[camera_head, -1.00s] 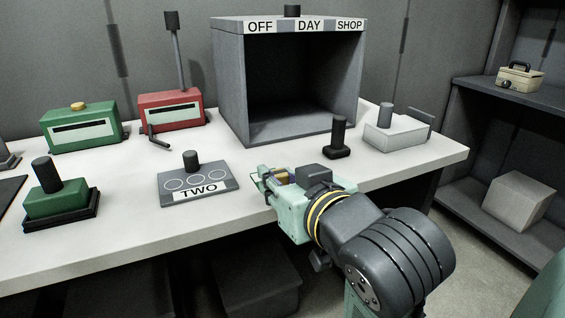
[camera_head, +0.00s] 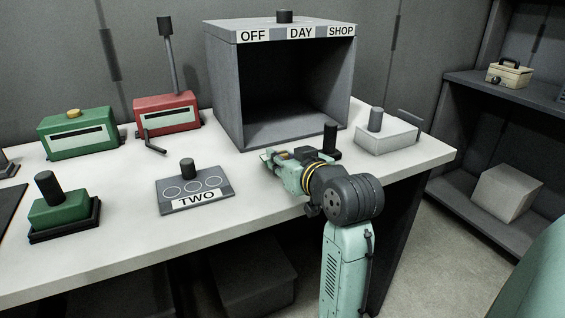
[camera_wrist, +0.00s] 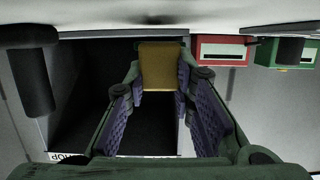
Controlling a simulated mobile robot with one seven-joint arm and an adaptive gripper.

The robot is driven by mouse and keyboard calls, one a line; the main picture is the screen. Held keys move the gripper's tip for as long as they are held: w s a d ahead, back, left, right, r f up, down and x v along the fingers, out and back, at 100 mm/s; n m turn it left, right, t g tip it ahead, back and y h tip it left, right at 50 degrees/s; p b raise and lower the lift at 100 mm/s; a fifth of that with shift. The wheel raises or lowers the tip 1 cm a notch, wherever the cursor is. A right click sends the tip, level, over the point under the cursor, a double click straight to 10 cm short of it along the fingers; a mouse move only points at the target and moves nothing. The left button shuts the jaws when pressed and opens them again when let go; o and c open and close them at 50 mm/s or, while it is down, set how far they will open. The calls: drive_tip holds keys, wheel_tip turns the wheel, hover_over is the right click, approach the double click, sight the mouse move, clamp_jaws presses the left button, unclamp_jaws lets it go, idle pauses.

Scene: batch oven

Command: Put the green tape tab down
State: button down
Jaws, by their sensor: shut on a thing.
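My gripper (camera_head: 271,156) is over the bench top in front of the open grey box, pointing left and inward. In the wrist view, which looks upside down, its two fingers (camera_wrist: 160,97) are closed on a flat ochre-yellow piece (camera_wrist: 162,66).
The grey box (camera_head: 222,90) labelled OFF DAY SHOP has a dark, empty-looking mouth. A plate marked TWO (camera_head: 228,187) lies left of my gripper. A black-handled piece (camera_head: 331,140) stands close behind my wrist. A pale block (camera_head: 388,140) is to the right. Bare bench (camera_head: 110,235) lies at front left.

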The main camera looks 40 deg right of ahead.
drive_tip(key=shift+f, duration=0.85)
drive_tip(key=shift+f, duration=0.15)
drive_tip(key=c, duration=1.4)
unclamp_jaws()
drive_tip(key=shift+o, duration=0.2)
drive_tip(key=shift+s+r, duration=0.1)
drive_tip(key=shift+r, duration=0.1)
drive_tip(key=b+v, duration=0.1)
drive_tip(key=v, duration=1.1)
